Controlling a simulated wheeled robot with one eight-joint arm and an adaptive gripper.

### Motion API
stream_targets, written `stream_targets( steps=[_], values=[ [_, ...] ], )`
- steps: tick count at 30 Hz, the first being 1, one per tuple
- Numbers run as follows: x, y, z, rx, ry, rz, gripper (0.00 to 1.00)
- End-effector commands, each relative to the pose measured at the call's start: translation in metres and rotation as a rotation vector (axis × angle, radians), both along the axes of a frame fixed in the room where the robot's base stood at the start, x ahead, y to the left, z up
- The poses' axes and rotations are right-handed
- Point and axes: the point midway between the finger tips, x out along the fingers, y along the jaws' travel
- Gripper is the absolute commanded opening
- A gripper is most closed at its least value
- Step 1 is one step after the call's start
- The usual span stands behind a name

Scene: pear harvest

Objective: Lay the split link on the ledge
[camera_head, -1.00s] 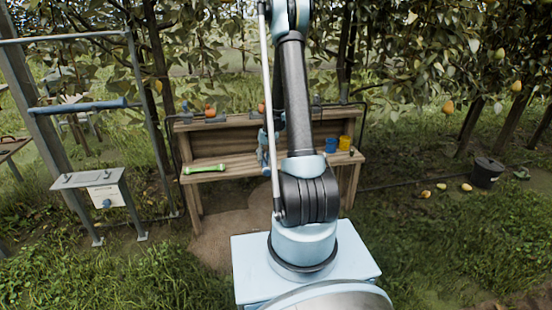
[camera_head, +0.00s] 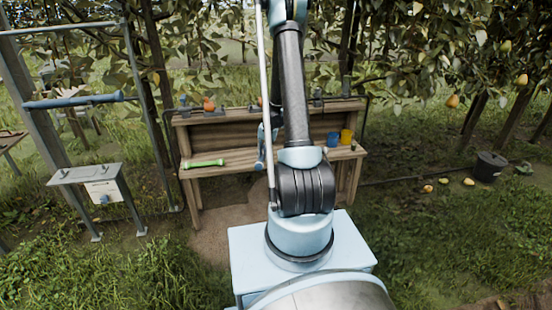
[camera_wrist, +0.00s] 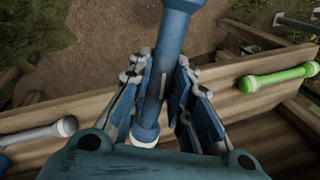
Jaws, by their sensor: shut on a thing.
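My gripper (camera_wrist: 157,85) is shut on a blue rod-like link (camera_wrist: 164,55), which runs between its fingers and has a pale round end near the palm. I take this for the split link; no split shows clearly. In the head view my arm hides most of the gripper and the link. The wooden ledge (camera_head: 238,168) is the bench's front shelf, and its planks show below the gripper in the wrist view (camera_wrist: 232,100). The held link is over the ledge's edge; I cannot tell whether it touches.
A green link (camera_head: 204,163) lies on the ledge at left. A back board (camera_head: 215,130) rises behind. A metal frame stands left.

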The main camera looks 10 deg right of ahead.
Motion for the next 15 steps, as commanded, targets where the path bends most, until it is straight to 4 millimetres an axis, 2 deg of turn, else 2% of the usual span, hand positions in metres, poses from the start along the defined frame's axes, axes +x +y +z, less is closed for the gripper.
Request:
stream_targets(
  steps=[15],
  values=[
    [-0.018, 0.001, -0.02, 0.0, -0.002, -0.843, 0.0]
  ],
)
